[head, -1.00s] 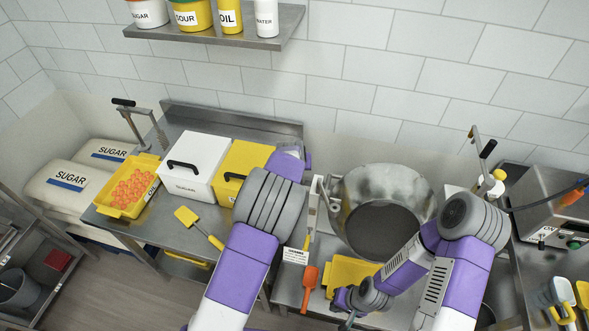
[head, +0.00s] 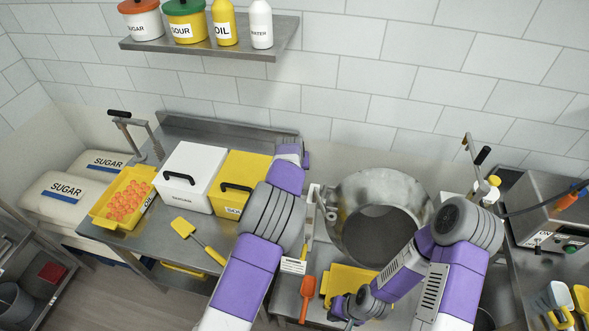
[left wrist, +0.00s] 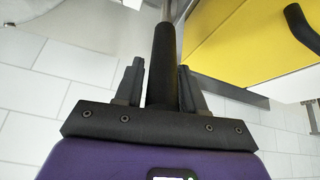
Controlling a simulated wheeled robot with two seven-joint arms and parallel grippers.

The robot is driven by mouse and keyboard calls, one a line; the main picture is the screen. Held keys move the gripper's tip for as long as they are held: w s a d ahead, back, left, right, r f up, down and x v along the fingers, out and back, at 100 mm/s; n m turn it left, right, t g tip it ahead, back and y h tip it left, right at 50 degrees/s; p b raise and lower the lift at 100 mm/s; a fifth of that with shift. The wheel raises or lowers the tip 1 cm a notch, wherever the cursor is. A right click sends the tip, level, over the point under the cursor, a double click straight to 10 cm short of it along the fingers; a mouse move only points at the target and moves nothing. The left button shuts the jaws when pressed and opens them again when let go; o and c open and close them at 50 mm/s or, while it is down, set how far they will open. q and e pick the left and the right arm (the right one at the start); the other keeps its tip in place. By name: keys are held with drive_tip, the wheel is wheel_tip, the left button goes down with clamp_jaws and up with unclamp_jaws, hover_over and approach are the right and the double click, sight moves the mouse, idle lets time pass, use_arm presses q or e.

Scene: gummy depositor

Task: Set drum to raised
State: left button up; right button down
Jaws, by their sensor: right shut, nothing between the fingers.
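The metal drum (head: 352,215) stands right of centre in the head view, its round grey opening facing toward me. In the left wrist view a black handle (left wrist: 163,65) on a metal rod lies between the fingers of my left gripper (left wrist: 163,85), which look closed on it. In the head view my left gripper is largely hidden behind my own arm, beyond the yellow box. My right gripper (head: 350,321) is low in the head view, shut and empty, in front of the drum beside the yellow tray (head: 338,281).
A white box (head: 190,172) and a yellow box (head: 240,190) stand left of my left arm. A metal machine (head: 545,205) stands at right.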

use_arm(q)
drive_tip(key=shift+o, duration=1.1)
drive_tip(key=shift+w+f, duration=0.1)
drive_tip(key=shift+f, duration=0.1)
drive_tip(key=shift+s+r, duration=0.15)
drive_tip(key=shift+s, duration=0.1)
drive_tip(key=b+v, duration=0.1)
drive_tip(key=v, duration=0.6)
